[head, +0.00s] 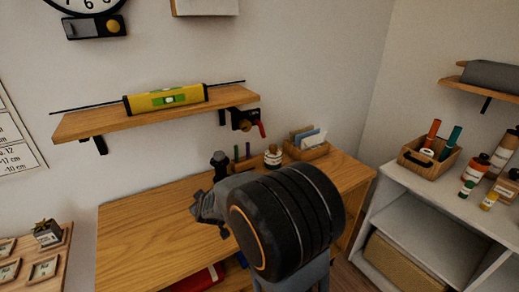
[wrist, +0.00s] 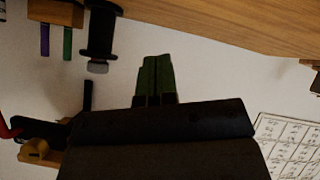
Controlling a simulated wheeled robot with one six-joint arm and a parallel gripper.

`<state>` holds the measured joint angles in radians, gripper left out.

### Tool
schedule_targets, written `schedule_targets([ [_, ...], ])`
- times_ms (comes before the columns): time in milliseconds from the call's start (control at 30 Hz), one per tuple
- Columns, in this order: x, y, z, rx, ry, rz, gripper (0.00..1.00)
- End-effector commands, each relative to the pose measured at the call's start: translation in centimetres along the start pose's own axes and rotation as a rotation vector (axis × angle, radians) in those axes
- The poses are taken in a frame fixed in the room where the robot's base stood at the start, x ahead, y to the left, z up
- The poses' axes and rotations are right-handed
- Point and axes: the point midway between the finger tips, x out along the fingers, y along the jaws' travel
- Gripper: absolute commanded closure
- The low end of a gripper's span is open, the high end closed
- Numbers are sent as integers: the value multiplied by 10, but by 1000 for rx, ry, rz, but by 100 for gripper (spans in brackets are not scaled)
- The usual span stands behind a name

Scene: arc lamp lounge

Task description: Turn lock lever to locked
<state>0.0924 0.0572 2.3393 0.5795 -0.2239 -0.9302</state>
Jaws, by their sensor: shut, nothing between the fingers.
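A red lever (head: 262,130) sticks out at the right of a dark fitting (head: 241,119) under the right end of the wall shelf. I take it for the lock lever, but it is too small to read its setting. In the wrist view, which looks upside down, the red lever (wrist: 8,131) is cut by the left edge, beside a black and brass-coloured fitting. My gripper (wrist: 157,60) shows there as two green fingers pressed together and empty, well to the right of the lever and apart from it.
A wooden desk (head: 140,225) stands below the shelf (head: 75,127), which carries a yellow level (head: 166,99). A black-topped post (head: 220,160), pens, a jar (head: 273,156) and a card holder (head: 308,151) line the desk's back. A white shelf unit (head: 430,215) is at right.

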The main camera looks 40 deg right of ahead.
Motion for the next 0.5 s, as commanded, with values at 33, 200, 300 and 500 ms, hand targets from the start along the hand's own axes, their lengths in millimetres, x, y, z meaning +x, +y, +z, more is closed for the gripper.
schedule_targets([
  [33, 13, 11, 3, -57, 29, 85, 100],
  [200, 23, 64, 0, -302, 52, 438, 100],
  [300, 12, 93, -3, -448, 3, 644, 100],
  [500, -28, 136, -12, -690, -178, 981, 100],
])
